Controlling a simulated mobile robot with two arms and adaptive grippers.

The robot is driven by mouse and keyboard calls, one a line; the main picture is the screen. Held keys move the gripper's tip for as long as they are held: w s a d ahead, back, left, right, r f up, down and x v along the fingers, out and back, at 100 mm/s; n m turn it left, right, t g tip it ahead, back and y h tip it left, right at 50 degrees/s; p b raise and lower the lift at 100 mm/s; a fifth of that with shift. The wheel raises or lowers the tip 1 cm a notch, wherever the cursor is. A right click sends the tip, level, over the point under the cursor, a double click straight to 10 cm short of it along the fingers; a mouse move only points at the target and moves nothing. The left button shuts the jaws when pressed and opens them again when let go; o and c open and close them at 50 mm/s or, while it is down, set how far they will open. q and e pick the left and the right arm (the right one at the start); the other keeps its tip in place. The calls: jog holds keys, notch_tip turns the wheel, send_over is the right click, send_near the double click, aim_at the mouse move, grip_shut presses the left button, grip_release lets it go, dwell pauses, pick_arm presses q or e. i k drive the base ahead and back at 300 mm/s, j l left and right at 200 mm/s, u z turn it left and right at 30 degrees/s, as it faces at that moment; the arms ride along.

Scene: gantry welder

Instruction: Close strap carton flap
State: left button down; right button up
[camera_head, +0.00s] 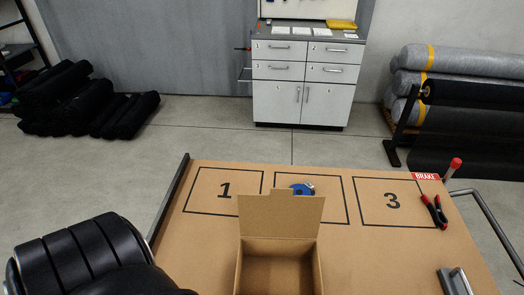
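An open cardboard carton (239,268) stands at the front middle of the brown work table (400,262). Its flap (281,217) stands up at the far edge, leaning slightly away, with a small tab at its top. The inside of the carton looks empty as far as it shows. The near part of the carton is cut off by the bottom edge of the view. Neither my left nor my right gripper shows.
A blue tape-like tool (303,189) lies behind the flap in the middle outlined area. Red-handled pliers (435,212) lie right of area 3. A metal piece (455,281) lies front right. A red-knobbed brake lever (454,166) stands at the far right corner. A dark rail (170,205) edges the left.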

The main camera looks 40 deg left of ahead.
aim_at(281, 214)
jog(key=k+l, duration=0.15)
jog(key=k+j, duration=0.15)
jog(key=k, duration=0.25)
jog(key=k+j+z, duration=0.1)
jog(key=k, duration=0.25)
jog(key=j, duration=0.4)
jog(key=k+j+z, duration=0.1)
jog(key=j, duration=0.35)
jog(key=k+j, duration=0.1)
jog(key=j, duration=0.6)
jog(key=i+j, duration=0.15)
jog(key=j, duration=0.15)
jog(key=z, duration=0.05)
